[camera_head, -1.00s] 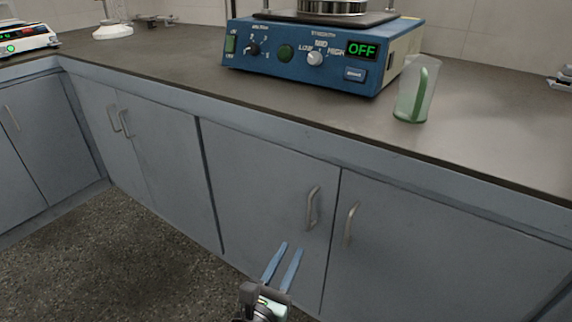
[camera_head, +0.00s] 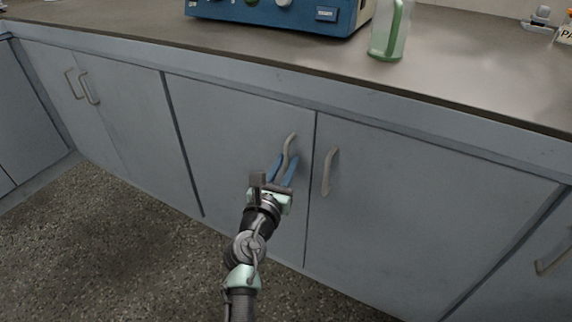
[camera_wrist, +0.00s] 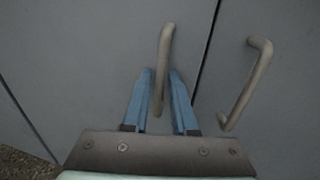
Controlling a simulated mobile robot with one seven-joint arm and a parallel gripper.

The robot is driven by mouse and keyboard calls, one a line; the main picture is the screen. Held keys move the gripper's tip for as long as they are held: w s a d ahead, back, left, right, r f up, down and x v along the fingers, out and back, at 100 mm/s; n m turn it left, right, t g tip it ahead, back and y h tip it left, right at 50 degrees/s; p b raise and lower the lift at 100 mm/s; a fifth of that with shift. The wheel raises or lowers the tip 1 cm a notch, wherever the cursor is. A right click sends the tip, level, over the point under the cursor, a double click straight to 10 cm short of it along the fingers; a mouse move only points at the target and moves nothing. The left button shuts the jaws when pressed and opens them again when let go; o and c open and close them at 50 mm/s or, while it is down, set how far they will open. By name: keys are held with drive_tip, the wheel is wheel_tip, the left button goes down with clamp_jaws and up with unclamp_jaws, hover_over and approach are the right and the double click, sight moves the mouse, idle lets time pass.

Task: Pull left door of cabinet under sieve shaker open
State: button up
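The left cabinet door (camera_head: 225,140) under the blue sieve shaker is closed, a flat grey-blue panel. Its curved metal handle (camera_head: 291,143) is near the door's right edge. My gripper (camera_head: 283,168) is at this handle with its two blue fingers open, one on each side of it in the picture. The wrist view shows the handle (camera_wrist: 165,60) between the fingertips (camera_wrist: 161,75), with a gap on the right side; whether the left finger touches it I cannot tell. The sieve shaker (camera_head: 270,12) is cut off at the top of the head view.
The right door (camera_head: 420,200) is closed; its handle (camera_head: 329,172) is close by on the right and also shows in the wrist view (camera_wrist: 247,85). A clear green-tinted jug (camera_head: 390,30) stands on the counter (camera_head: 480,65). The speckled floor (camera_head: 110,240) in front is clear.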

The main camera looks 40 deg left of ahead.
drive_tip(key=shift+w, duration=0.15)
drive_tip(key=shift+c, duration=0.2)
clamp_jaws()
idle(1.2)
